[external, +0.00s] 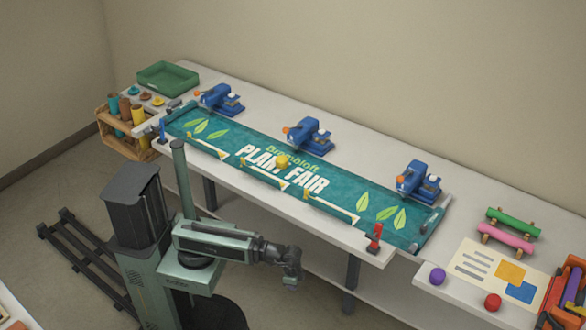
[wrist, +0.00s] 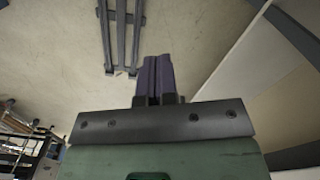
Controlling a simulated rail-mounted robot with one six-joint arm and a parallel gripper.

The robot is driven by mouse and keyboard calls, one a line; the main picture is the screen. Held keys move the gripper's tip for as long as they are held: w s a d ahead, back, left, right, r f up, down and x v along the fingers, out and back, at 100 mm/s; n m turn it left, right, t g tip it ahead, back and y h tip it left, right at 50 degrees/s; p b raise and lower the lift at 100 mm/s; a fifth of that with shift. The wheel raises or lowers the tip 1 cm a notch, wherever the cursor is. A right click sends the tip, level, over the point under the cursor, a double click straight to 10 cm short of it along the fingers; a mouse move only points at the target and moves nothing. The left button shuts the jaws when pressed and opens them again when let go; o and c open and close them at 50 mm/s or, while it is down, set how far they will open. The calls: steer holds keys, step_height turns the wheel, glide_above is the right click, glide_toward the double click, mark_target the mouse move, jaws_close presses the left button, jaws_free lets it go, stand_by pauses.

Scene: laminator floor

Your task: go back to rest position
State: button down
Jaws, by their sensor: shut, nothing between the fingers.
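My gripper (external: 291,284) hangs low in front of the table, beyond its front edge and over the floor, in the external view. In the wrist view my gripper (wrist: 155,78) shows as two dark purple fingers pressed together with nothing between them. The fingers point out over the bare floor. Nothing touches them.
A long white table (external: 333,238) bears a green banner (external: 210,143) reading "PLANT FAIR". Blue presses (external: 221,98) stand along its back edge. A red clamp (external: 374,238) sits at the front edge. A side table at the right holds a red ball (external: 493,301) and a purple ball (external: 437,276).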

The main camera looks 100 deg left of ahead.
step_height(320, 180, up, 20)
steer(key=p, duration=1.6)
steer(key=shift+w+d+f, duration=0.15)
steer(key=shift+w+f, duration=0.05)
steer(key=shift+w, duration=0.2)
stand_by(2.8)
